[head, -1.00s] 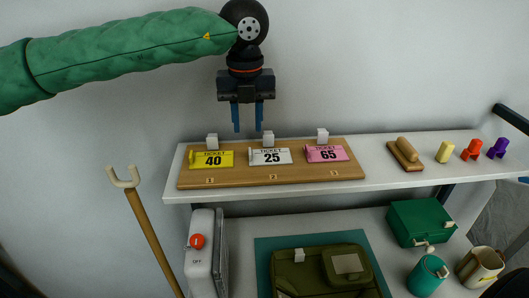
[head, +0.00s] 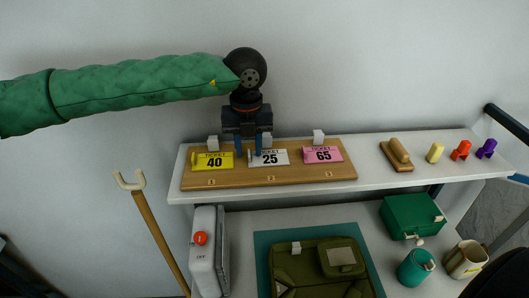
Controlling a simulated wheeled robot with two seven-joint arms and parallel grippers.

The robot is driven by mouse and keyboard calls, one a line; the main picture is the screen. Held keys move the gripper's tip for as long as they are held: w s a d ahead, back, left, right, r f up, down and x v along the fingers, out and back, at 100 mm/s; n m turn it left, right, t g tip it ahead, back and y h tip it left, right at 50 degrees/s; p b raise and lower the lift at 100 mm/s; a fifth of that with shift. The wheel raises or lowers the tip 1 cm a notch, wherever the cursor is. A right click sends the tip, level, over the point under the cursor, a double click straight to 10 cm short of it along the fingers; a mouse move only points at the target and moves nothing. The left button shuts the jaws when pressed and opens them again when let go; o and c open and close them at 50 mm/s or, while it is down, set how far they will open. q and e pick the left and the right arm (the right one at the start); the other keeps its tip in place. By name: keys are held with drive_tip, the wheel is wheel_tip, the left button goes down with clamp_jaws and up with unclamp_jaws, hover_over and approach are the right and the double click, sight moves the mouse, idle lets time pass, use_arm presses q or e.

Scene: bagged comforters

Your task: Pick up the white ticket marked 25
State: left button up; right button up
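The white ticket marked 25 (head: 272,158) lies on the wooden board (head: 300,176) on the shelf, between the yellow ticket marked 40 (head: 213,162) and the pink ticket marked 65 (head: 323,155). My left gripper (head: 248,146) points down with its blue fingers apart. Its fingers overlap the left part of the white ticket in the head view, one finger near the gap beside the yellow ticket. I cannot tell whether they touch the ticket. A white block (head: 267,140) shows behind the ticket, partly hidden by the gripper. My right gripper is not in view.
Below are a green bag (head: 318,268), a green box (head: 411,216) and a white device with a red knob (head: 201,238). A forked wooden stick (head: 150,222) leans at left.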

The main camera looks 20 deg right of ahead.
use_arm(q)
drive_tip(key=shift+f, duration=0.1)
clamp_jaws()
idle(0.3)
